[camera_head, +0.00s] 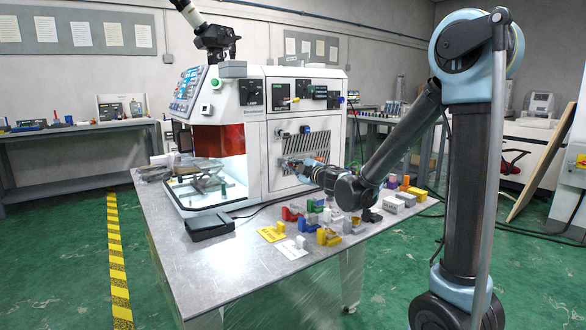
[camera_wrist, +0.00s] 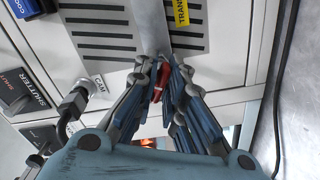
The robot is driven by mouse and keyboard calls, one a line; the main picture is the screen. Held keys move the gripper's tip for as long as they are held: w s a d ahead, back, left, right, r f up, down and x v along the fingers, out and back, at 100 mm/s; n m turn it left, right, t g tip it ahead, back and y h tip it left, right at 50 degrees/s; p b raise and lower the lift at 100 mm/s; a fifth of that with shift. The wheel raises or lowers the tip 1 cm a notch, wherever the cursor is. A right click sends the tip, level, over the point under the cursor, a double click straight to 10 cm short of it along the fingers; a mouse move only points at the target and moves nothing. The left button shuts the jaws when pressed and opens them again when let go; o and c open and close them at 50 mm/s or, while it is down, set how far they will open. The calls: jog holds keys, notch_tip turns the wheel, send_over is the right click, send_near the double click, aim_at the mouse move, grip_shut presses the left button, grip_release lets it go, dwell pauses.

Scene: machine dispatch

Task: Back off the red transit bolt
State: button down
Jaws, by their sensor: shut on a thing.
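The red transit bolt (camera_wrist: 164,73) shows in the wrist view between the two fingers of my gripper (camera_wrist: 158,80), at the front panel of the white machine (camera_head: 258,140). The fingers are closed on it. A yellow label (camera_wrist: 181,12) with the letters "TRAN" readable is on the panel close by. In the head view my gripper (camera_head: 298,164) is at the machine's front, by the slotted vent. The bolt cannot be made out there, and its seat in the panel is hidden by the fingers.
A black cable fitting labelled CAM (camera_wrist: 75,101) and a SHUTTER switch (camera_wrist: 22,92) sit left of my gripper. Coloured blocks and yellow and white cards cover the table (camera_head: 222,268) in front. A black box (camera_head: 210,225) lies at the table's left.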

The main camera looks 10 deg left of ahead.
jog(key=shift+s+a+n, duration=0.1)
jog(key=shift+s+n, duration=0.05)
jog(key=shift+n, duration=0.65)
jog(key=shift+s+n, duration=0.15)
jog(key=shift+n, duration=0.65)
dwell(1.1)
jog(key=shift+f+n, duration=0.1)
jog(key=shift+n, duration=0.8)
jog(key=c, duration=1.7)
grip_release()
jog(key=shift+w, duration=0.1)
jog(key=v, duration=1.2)
jog(key=shift+w, duration=0.15)
